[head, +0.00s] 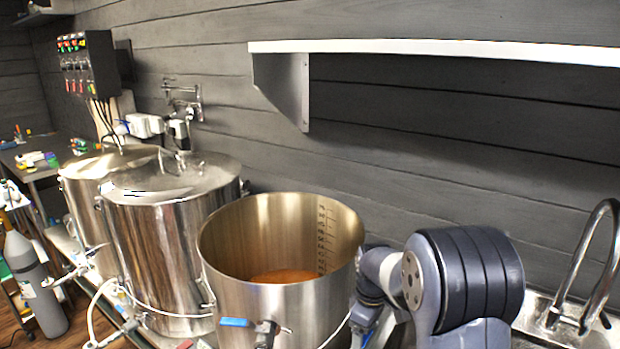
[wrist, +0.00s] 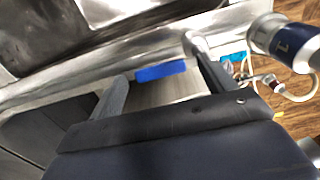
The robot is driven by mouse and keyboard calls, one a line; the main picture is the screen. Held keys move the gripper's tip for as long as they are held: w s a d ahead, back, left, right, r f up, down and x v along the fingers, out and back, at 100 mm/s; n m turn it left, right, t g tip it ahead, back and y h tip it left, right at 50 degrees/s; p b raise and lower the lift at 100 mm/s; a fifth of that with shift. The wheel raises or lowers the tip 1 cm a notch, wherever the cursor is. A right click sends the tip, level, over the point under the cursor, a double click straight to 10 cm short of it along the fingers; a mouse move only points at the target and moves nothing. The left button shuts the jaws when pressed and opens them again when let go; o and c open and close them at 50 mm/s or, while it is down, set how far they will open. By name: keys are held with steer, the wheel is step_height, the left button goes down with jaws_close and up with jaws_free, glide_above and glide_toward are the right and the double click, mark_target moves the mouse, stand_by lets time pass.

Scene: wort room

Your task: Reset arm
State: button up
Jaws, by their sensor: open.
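My gripper (wrist: 156,60) shows in the wrist view with its two fingers spread apart and nothing held between them. A blue bar-shaped handle (wrist: 160,72) appears in the gap beyond the fingers; I cannot tell its distance or whether a finger touches it. In the head view my arm stands at the lower right, bent beside the open steel pot (head: 225,270).
Two lidded steel kettles (head: 165,250) (head: 80,225) stand left of the pot. A white wall shelf (head: 430,47) hangs above my arm. A sink faucet (head: 590,260) stands at the right. A control box (head: 87,65) and a grey gas cylinder (head: 35,285) are at the left.

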mark_target(365, 336)
steer(key=shift+r, duration=0.1)
steer(key=shift+w+r, duration=0.1)
steer(key=shift+r, duration=0.15)
step_height(365, 336, up, 11)
step_height(365, 336, down, 11)
steer(key=shift+f, duration=0.15)
steer(key=shift+d+f, duration=0.1)
steer(key=shift+f, duration=0.1)
steer(key=m, duration=0.2)
steer(key=s+d+m, duration=0.1)
steer(key=shift+s+m, duration=0.15)
steer(key=shift+m, duration=0.25)
steer(key=s+r+m, duration=0.2)
steer(key=s+m, duration=0.4)
steer(key=m, duration=0.8)
steer(key=shift+r, duration=0.4)
